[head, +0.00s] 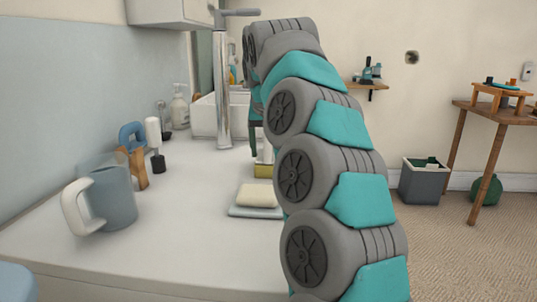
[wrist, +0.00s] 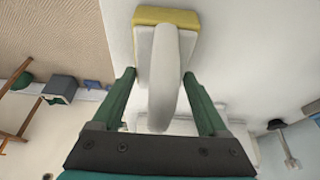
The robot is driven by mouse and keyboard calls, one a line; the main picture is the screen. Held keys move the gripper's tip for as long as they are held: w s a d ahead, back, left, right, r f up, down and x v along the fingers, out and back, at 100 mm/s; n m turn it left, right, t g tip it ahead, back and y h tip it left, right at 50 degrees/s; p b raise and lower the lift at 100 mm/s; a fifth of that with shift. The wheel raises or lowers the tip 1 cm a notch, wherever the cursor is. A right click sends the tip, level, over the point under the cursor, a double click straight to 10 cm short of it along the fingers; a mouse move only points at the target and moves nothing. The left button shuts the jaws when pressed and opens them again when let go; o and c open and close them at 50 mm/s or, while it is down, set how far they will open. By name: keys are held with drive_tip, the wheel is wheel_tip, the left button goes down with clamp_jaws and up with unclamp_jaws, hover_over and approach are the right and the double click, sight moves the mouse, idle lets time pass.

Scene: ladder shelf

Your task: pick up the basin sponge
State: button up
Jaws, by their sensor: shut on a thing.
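The basin sponge has a yellow pad and a white body with a raised, rounded white handle. In the wrist view the sponge (wrist: 165,17) is at top centre, its handle pointing towards my gripper. My gripper (wrist: 158,76) has its two green fingers on either side of the white part and is shut on it. In the head view the sponge (head: 263,171) shows yellow below my dark green fingers, just behind the soap dish. My arm hides part of it and of the gripper. I cannot tell whether the pad touches the counter.
A pale soap bar (head: 258,195) lies on a dish (head: 256,212) in front of the sponge. A grey mug (head: 113,196), a blue-and-wood item (head: 134,155), a white bottle-like item (head: 154,140) and a soap dispenser (head: 179,105) stand left. A tall tap (head: 222,90) rises behind.

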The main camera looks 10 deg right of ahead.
drive_tip(key=shift+r, duration=0.1)
drive_tip(key=shift+r, duration=1.6)
drive_tip(key=s+d, duration=0.2)
drive_tip(key=d, duration=0.6)
drive_tip(key=s+d, duration=0.3)
drive_tip(key=d, duration=0.6)
drive_tip(key=shift+s, duration=0.25)
drive_tip(key=shift+d, duration=0.1)
